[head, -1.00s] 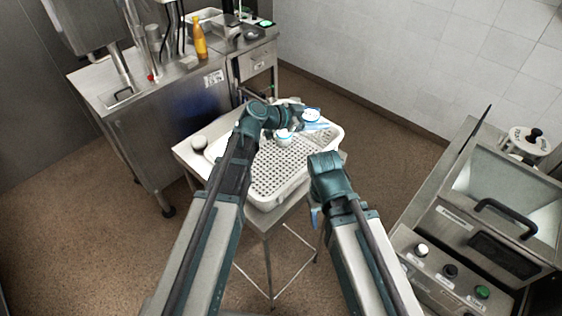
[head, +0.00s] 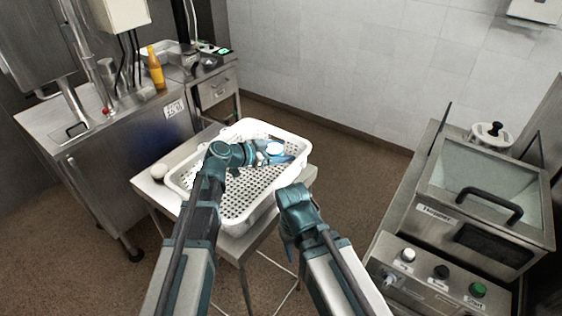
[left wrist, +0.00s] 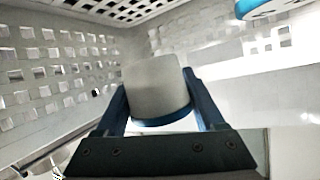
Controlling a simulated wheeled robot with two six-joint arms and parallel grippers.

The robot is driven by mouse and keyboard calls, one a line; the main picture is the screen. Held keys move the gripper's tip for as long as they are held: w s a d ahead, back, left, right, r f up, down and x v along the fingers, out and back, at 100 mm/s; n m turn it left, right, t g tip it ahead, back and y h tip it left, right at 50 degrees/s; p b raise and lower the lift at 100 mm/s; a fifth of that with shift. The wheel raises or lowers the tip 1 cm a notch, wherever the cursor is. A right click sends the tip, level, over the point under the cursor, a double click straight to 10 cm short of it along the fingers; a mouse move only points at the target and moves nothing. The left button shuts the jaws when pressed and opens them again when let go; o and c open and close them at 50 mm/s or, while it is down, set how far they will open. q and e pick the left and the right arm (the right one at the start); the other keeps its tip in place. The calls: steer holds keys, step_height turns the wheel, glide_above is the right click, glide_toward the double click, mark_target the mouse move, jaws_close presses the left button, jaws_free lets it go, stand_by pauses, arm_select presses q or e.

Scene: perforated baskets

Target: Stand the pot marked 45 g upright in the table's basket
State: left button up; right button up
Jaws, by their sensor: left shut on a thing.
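My left gripper (head: 276,158) is over the far right part of the white perforated basket (head: 236,206) on the table. In the left wrist view its two blue fingers (left wrist: 160,105) are shut on a pale pot (left wrist: 157,86) with a blue rim, with perforated basket walls behind it. Another blue-and-white round thing (left wrist: 262,8) is cut off at the top right. A white-topped pot (head: 274,148) shows at the left fingers in the head view; I cannot tell if it is the held one. No 45 g mark is readable. My right gripper is mostly hidden below its wrist.
A steel counter with an orange bottle (head: 156,70) is at the back left. A steel machine (head: 480,200) stands at the right.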

arm_select(q)
steer(key=shift+f+b, duration=0.95)
steer(key=shift+f, duration=0.4)
steer(key=shift+f+b, duration=0.65)
steer(key=o, duration=1.1)
steer(key=shift+s+r, duration=0.1)
